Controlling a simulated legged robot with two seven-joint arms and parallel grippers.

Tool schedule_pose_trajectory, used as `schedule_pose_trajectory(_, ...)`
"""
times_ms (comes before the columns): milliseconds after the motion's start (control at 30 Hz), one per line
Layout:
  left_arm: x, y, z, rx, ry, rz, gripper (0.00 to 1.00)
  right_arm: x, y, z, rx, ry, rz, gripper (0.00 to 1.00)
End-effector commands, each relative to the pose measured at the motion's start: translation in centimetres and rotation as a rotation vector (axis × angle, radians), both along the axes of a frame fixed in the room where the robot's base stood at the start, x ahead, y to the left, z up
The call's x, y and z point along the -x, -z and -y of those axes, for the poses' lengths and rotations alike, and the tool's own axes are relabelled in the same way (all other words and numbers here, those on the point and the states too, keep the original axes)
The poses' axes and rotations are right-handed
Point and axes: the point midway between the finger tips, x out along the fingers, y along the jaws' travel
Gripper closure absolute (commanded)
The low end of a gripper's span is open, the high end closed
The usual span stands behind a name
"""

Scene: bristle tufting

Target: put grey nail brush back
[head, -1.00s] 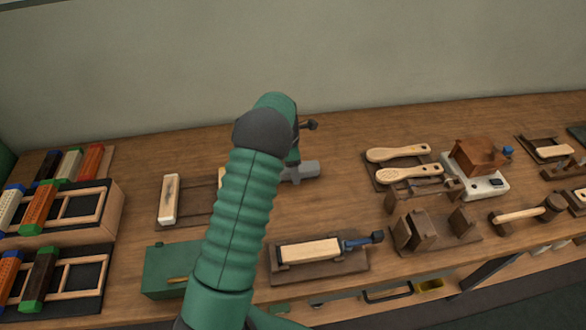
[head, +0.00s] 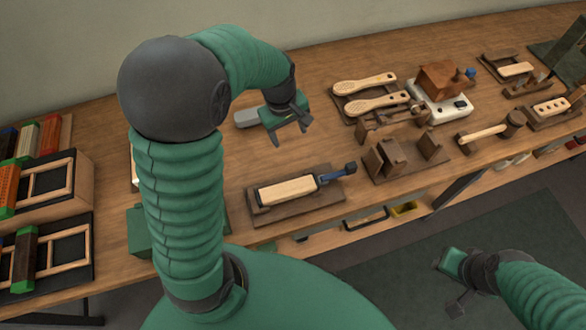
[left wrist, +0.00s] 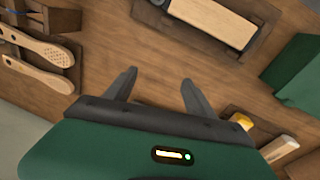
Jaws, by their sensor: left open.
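A light grey block (head: 248,118), which may be the grey nail brush, shows on the bench in the head view, just left of my left gripper (head: 292,132). The gripper covers its right part, and I cannot tell whether they touch. My left gripper is open and empty; its fingers also show in the left wrist view (left wrist: 158,76), with bare wood between them. The grey block is not visible in the wrist view. My right gripper (head: 450,283) hangs off the bench's front at the lower right; its jaw state is unclear.
A dark tray with a wooden-handled piece (head: 288,190) lies in front of my left gripper. Two pale wooden brushes (head: 365,84) lie to its right, by a slotted wooden stand (head: 385,160). A green box (head: 140,232) and frame racks (head: 60,250) are at left.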

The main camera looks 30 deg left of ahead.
Motion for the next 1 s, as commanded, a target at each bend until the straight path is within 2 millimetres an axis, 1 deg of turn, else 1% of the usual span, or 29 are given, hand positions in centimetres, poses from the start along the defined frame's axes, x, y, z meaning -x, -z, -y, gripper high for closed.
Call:
schedule_pose_trajectory(33, 2.3, 0.3, 2.7, -0.04, 0.228, 0.016, 0.37, 0.0, 0.0, 0.0, 0.0, 0.0, 0.0, 0.67)
schedule_pose_trajectory(100, 5.1, 1.0, 5.5, -0.101, 0.533, 0.04, 0.37, 0.0, 0.0, 0.0, 0.0, 0.0, 0.0, 0.67)
schedule_pose_trajectory(200, 8.3, 1.8, 7.9, -0.17, 0.854, 0.066, 0.37, 0.0, 0.0, 0.0, 0.0, 0.0, 0.0, 0.67)
schedule_pose_trajectory(300, 9.9, 2.3, 9.0, -0.207, 1.016, 0.079, 0.37, 0.0, 0.0, 0.0, 0.0, 0.0, 0.0, 0.67)
schedule_pose_trajectory(400, 10.2, 2.4, 9.1, -0.216, 1.056, 0.082, 0.37, 0.0, 0.0, 0.0, 0.0, 0.0, 0.0, 0.67)
schedule_pose_trajectory(1000, 10.2, 2.4, 9.1, -0.213, 1.047, 0.079, 0.37, 0.0, 0.0, 0.0, 0.0, 0.0, 0.0, 0.67)
